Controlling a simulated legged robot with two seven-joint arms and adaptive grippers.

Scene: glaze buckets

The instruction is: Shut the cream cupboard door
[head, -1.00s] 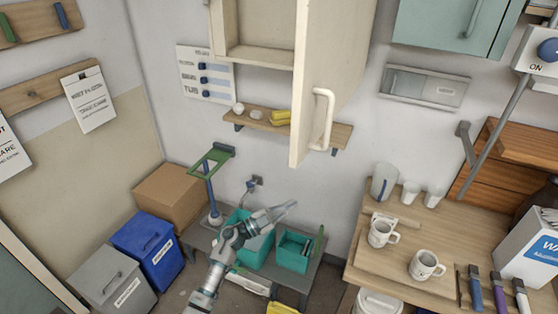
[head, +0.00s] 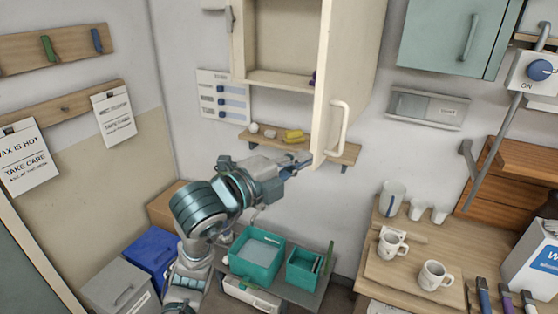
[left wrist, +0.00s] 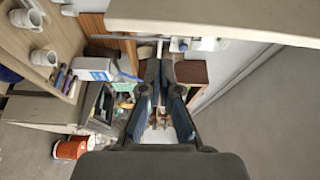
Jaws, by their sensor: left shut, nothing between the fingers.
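The cream cupboard door (head: 355,60) stands wide open in the head view, swung out from the cream cupboard (head: 240,45) on the wall. Its pale handle (head: 338,128) is on the door's right-hand face. My left gripper (head: 300,168) is shut and empty, with its tips near the door's lower front corner, on the cupboard-opening side. I cannot tell whether it touches the door. In the left wrist view, the closed fingers (left wrist: 160,65) show below a cream panel (left wrist: 215,15), likely the door. My right gripper is in neither view.
A small wall shelf (head: 345,152) with a yellow item (head: 293,135) lies behind my left gripper. Teal tubs (head: 256,255) stand below on a low bench. A wooden worktop with mugs (head: 392,244) is at the right. A green cupboard (head: 450,35) hangs right of the door.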

